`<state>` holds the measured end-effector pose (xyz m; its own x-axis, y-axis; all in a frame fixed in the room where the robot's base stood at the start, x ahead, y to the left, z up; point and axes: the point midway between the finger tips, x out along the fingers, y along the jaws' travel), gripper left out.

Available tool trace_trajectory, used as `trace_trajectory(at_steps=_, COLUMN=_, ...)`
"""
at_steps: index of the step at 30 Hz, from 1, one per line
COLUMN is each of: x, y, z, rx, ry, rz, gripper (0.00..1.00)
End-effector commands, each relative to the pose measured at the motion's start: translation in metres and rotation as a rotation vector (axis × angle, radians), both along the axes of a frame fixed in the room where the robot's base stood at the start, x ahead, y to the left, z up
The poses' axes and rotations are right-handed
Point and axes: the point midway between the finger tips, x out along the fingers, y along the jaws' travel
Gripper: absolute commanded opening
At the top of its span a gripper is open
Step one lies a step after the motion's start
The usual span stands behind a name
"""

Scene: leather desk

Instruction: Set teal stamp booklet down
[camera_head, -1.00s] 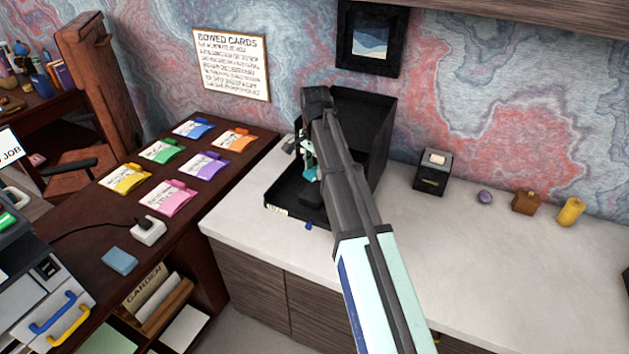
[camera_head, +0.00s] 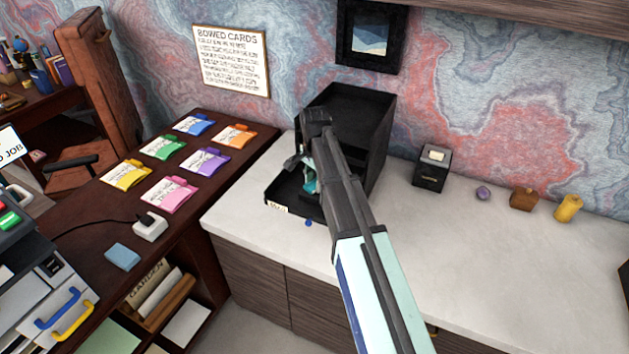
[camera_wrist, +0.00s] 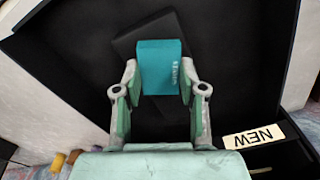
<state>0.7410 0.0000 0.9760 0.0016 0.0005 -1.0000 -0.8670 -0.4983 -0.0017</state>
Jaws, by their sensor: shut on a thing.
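The teal stamp booklet (camera_wrist: 160,68) is between the fingers of my gripper (camera_wrist: 159,88) in the wrist view. My gripper is shut on it, with one finger on each side. In the head view my gripper (camera_head: 308,180) is at the lower front of the black tray unit (camera_head: 350,115), and my arm hides much of it. The black tray floor (camera_wrist: 235,75) lies beneath the booklet, with a dark flat shape (camera_wrist: 128,45) partly behind the booklet. I cannot tell whether the booklet touches the floor. A "NEW" label (camera_wrist: 255,137) is on the tray edge.
Several coloured cards lie on the brown desk (camera_head: 235,165) at left.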

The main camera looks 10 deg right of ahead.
Motion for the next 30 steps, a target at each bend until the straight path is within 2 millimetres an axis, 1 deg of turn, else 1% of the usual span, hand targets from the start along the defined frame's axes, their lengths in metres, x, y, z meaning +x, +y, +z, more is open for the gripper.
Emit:
trace_trajectory(at_steps=2, x=0.000, y=0.000, z=-0.003, rx=0.000, ry=0.000, rz=0.000, gripper=0.18)
trace_trajectory(at_steps=3, x=0.000, y=0.000, z=-0.002, rx=0.000, ry=0.000, rz=0.000, gripper=0.51)
trace_trajectory(at_steps=4, x=0.000, y=0.000, z=-0.002, rx=0.000, ry=0.000, rz=0.000, gripper=0.62)
trace_trajectory(at_steps=5, x=0.000, y=0.000, z=-0.002, rx=0.000, ry=0.000, rz=0.000, gripper=0.66)
trace_trajectory(at_steps=14, x=0.000, y=0.000, z=-0.001, rx=0.000, ry=0.000, rz=0.000, gripper=0.66)
trace_trajectory(at_steps=20, x=0.001, y=0.000, z=0.009, rx=0.000, ry=-0.001, rz=0.000, gripper=0.66)
trace_trajectory(at_steps=23, x=0.001, y=0.000, z=0.021, rx=0.000, ry=-0.002, rz=0.000, gripper=0.66)
trace_trajectory(at_steps=26, x=0.002, y=0.000, z=0.037, rx=0.001, ry=-0.003, rz=0.000, gripper=0.66)
trace_trajectory(at_steps=30, x=0.002, y=0.000, z=0.063, rx=0.000, ry=-0.004, rz=0.000, gripper=0.66)
